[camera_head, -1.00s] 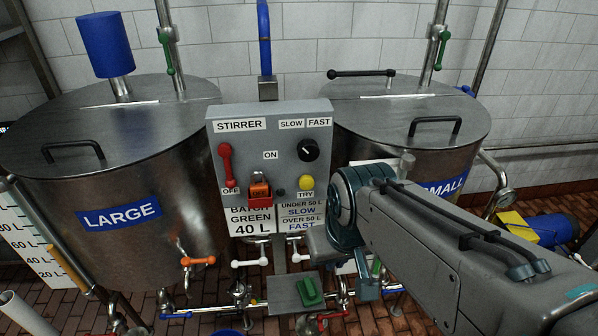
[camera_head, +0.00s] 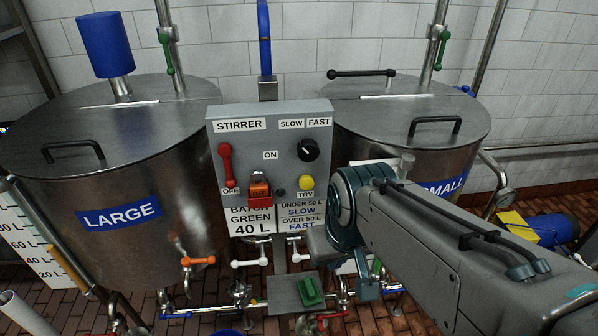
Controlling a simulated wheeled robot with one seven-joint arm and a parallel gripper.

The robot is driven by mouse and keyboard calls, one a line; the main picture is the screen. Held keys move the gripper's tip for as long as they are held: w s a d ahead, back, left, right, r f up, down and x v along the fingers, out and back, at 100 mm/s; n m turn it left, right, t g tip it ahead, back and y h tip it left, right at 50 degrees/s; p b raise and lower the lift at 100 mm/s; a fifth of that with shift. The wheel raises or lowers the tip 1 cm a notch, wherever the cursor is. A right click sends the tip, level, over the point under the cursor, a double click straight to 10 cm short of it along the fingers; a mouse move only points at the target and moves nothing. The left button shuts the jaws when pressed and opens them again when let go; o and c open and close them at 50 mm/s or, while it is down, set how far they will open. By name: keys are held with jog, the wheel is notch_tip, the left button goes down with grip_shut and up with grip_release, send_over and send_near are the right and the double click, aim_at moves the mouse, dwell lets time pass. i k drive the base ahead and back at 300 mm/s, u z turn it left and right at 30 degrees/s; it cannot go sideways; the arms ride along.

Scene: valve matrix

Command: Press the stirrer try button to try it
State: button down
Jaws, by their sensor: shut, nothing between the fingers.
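The yellow TRY button (camera_head: 306,183) is on the lower right of the grey stirrer panel (camera_head: 240,143), above its TRY label. Nothing touches the button in this view. A red lever (camera_head: 226,165) stands near upright at the panel's left, with an OFF label at its lower end. A red and orange padlock-like piece (camera_head: 260,190) sits right of it. A black knob (camera_head: 308,149) sits under the SLOW and FAST labels. My arm reaches in from the right, its teal joint just right of the panel. I cannot make out my gripper's fingers; they are not in view.
A large steel tank (camera_head: 110,175) stands left of the panel and a small one (camera_head: 450,155) right, partly behind my arm. Signs hang under the panel, one reading BATCH GREEN 40 L (camera_head: 251,221). Pipes, valve handles and a green piece on a plate (camera_head: 309,292) lie below.

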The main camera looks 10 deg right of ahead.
aim_at(306, 182)
jog(key=z, duration=0.8)
jog(key=k, duration=0.55)
jog(key=u, duration=0.1)
